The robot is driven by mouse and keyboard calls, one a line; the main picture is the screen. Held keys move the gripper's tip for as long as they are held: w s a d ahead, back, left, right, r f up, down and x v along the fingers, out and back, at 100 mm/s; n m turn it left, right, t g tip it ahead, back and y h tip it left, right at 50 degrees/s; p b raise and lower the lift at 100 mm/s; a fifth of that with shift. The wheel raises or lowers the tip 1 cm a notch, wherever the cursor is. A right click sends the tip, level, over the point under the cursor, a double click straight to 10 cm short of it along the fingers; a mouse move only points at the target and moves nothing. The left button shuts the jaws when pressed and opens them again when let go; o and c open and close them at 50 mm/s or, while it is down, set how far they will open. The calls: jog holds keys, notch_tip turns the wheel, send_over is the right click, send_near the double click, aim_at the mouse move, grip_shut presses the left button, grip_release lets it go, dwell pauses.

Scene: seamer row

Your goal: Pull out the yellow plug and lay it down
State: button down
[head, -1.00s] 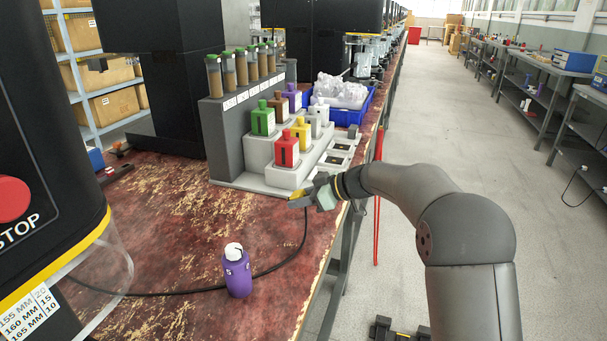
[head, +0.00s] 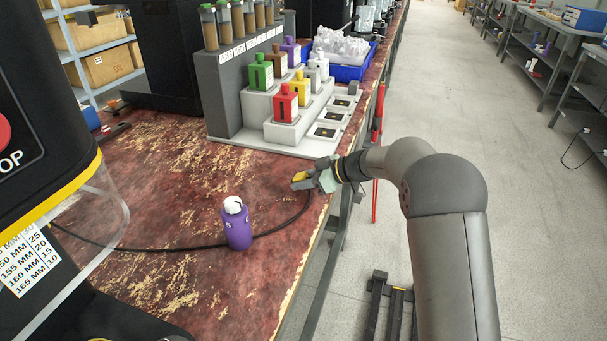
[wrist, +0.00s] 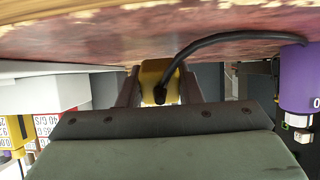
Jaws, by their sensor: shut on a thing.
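The yellow plug (head: 300,177) is between the fingertips of my gripper (head: 318,178), near the bench's right edge and in front of the bottle rack. In the wrist view, the yellow plug (wrist: 153,74) sits between the two dark fingers of my gripper (wrist: 157,82), which is shut on it. A black cable (head: 283,229) runs from the plug, curving over the bench top to the left; it also shows in the wrist view (wrist: 225,37). I see no socket around the plug; its far end is hidden.
A purple bottle with a white cap (head: 237,228) stands on the worn red bench (head: 180,190), beside the cable. A stepped grey rack (head: 225,105) holds coloured bottles, including a red one (head: 286,104). A blue tray (head: 345,68) stands behind.

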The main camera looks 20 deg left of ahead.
jog(key=shift+f, duration=0.15)
jog(key=c, duration=0.9)
grip_release()
jog(key=shift+c, duration=0.2)
jog(key=shift+d, duration=0.1)
jog(key=v, duration=1.7)
jog(key=shift+d, duration=0.1)
